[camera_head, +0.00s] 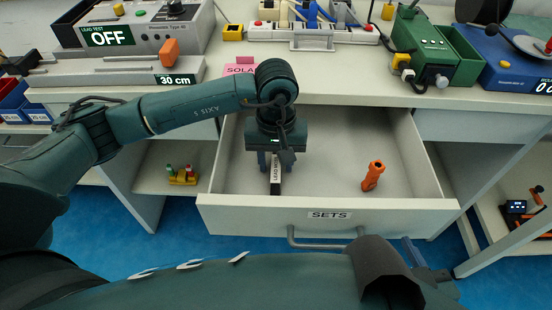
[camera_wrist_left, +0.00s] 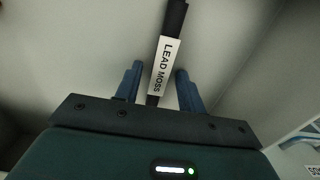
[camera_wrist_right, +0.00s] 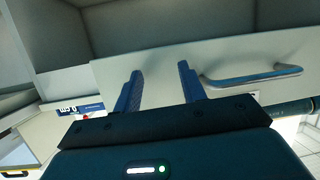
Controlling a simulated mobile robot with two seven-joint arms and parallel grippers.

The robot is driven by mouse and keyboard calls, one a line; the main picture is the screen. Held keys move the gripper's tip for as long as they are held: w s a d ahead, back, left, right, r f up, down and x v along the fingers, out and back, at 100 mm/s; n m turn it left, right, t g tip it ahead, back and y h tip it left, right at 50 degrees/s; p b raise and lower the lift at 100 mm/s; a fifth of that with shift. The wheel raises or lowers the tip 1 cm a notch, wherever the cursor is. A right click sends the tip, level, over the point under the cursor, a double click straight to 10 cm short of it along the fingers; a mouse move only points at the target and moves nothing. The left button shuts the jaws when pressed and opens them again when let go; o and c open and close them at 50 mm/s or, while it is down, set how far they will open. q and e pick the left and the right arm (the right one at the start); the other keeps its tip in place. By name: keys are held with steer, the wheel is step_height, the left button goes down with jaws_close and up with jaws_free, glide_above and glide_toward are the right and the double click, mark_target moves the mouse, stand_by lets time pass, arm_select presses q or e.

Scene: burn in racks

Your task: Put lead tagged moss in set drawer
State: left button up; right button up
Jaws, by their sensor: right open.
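The black lead with a white "LEAD MOSS" tag (camera_head: 276,174) is inside the open drawer labelled "SETS" (camera_head: 275,214). In the left wrist view, the lead (camera_wrist_left: 163,65) passes between the fingers of my left gripper (camera_wrist_left: 160,85), with gaps beside it. My left gripper (camera_head: 274,160) is open and points down into the drawer. Whether the lead touches the drawer floor is unclear. My right gripper (camera_wrist_right: 160,85) is open and empty by the drawer front, beside the metal drawer handle (camera_wrist_right: 252,76).
An orange object (camera_head: 373,175) stands in the drawer, right of the lead. The bench top (camera_head: 330,88) behind carries a grey tester reading "OFF" (camera_head: 150,30), a power strip (camera_head: 310,32) and a green box (camera_head: 425,50). A small yellow item (camera_head: 183,177) sits on the lower left shelf.

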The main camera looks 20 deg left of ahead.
mark_target(276, 165)
steer(key=shift+s+d+r+m+p, duration=0.1)
steer(key=shift+d+r+m+p, duration=0.1)
steer(key=shift+r+p, duration=0.25)
steer(key=shift+s+d+r+m+p, duration=0.1)
steer(key=shift+d+r+m+p, duration=0.1)
steer(key=shift+r+p, duration=0.25)
steer(key=shift+s, duration=0.1)
arm_select(q)
step_height(276, 165, up, 12)
steer(key=shift+r, duration=0.15)
arm_select(e)
steer(key=shift+r, duration=0.2)
